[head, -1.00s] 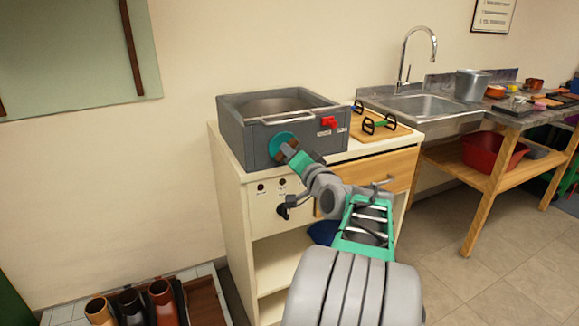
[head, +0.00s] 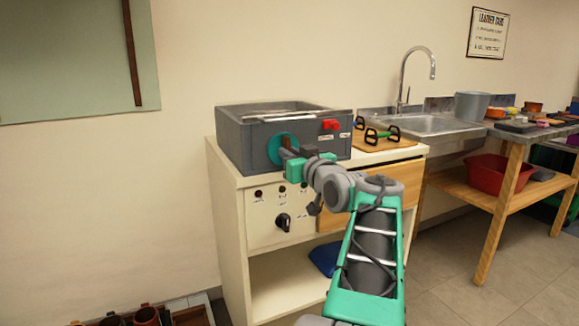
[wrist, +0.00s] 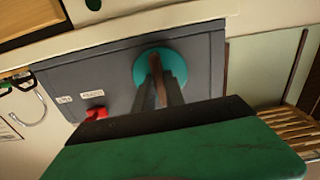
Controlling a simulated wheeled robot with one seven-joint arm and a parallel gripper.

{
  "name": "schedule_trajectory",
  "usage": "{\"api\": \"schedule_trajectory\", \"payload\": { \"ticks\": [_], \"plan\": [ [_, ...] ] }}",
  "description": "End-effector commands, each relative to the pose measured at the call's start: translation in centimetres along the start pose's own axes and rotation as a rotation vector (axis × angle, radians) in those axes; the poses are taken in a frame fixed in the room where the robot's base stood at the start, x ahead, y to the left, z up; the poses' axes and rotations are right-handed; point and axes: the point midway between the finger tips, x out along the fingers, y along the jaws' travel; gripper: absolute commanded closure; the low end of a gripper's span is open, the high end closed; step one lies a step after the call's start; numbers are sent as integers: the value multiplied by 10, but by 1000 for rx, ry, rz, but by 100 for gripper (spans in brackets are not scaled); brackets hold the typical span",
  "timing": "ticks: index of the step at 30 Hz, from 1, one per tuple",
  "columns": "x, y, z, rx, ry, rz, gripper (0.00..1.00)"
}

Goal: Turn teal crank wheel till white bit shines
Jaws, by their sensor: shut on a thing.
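The teal crank wheel (head: 277,150) is on the front face of a grey box (head: 240,143) that stands on a cream cabinet. In the wrist view the teal wheel (wrist: 176,62) has a brown handle (wrist: 157,82) across its front. My gripper (head: 286,153) is at the wheel; in the wrist view its fingers (wrist: 160,90) are closed on the brown handle. Part of the wheel is hidden behind the fingers. I see no white bit that I can identify; small dark round lamps (head: 258,193) sit on the cabinet panel, and none looks lit.
A red lever (head: 330,125) is on the box front, right of the wheel. A black knob (head: 283,221) is on the panel below. A wooden board with black-handled tools (head: 382,134) lies to the right, before a sink (head: 435,124). Open floor is at the right.

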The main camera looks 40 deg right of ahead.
Motion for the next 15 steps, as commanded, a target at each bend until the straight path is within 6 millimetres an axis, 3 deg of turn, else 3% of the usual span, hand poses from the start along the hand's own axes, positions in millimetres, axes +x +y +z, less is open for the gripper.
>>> {"api": "schedule_trajectory", "payload": {
  "ticks": [15],
  "plan": [
    [0,0,1,-141,-1,-2,100]
  ]
}}
